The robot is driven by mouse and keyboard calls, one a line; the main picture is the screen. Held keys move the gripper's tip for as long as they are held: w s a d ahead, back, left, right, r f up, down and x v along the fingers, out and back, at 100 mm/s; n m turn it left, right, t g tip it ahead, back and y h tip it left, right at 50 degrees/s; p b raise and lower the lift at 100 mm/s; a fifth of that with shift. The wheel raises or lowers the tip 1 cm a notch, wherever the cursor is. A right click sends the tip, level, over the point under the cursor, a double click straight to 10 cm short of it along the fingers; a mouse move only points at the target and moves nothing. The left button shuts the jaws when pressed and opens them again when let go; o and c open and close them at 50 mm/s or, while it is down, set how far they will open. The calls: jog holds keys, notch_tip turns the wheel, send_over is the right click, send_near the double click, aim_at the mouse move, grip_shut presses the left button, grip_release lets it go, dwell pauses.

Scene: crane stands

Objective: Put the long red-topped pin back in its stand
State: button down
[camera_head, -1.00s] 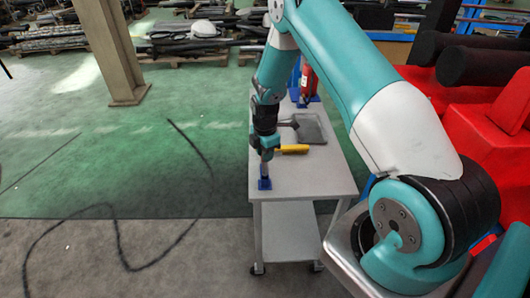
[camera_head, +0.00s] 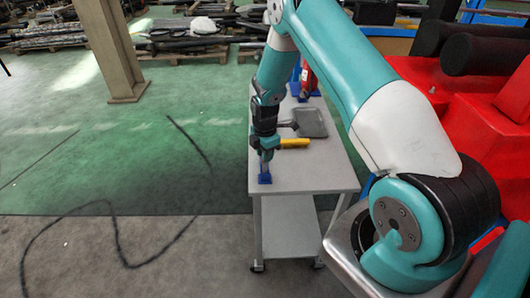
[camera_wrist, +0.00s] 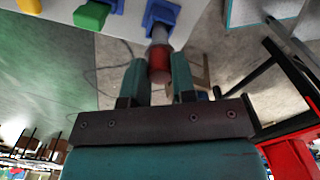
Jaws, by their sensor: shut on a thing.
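The long red-topped pin (camera_wrist: 160,65) is between the two fingers of my gripper (camera_wrist: 159,80), which is shut on its red top in the wrist view. Its grey shaft runs to the blue stand (camera_wrist: 161,13), and the shaft's end meets the middle of that stand. I cannot tell how deep it sits. In the head view my gripper (camera_head: 267,152) is right above the small blue stand (camera_head: 264,179) at the table's near left corner. The pin looks upright there, with its top hidden by the gripper.
A yellow block (camera_head: 294,142) lies on the grey table (camera_head: 315,175) just right of my gripper. Behind it is a dark grey flat tool (camera_head: 311,122). A red item (camera_head: 308,77) stands at the table's far end. The front right of the tabletop is clear.

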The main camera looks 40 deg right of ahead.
jog(key=shift+f+b, duration=0.5)
jog(key=shift+f, duration=0.25)
jog(key=c, duration=0.8)
grip_release()
jog(key=shift+c, duration=0.2)
jog(key=shift+r, duration=0.1)
jog(key=shift+r+p, duration=1.7)
jog(key=shift+r, duration=0.75)
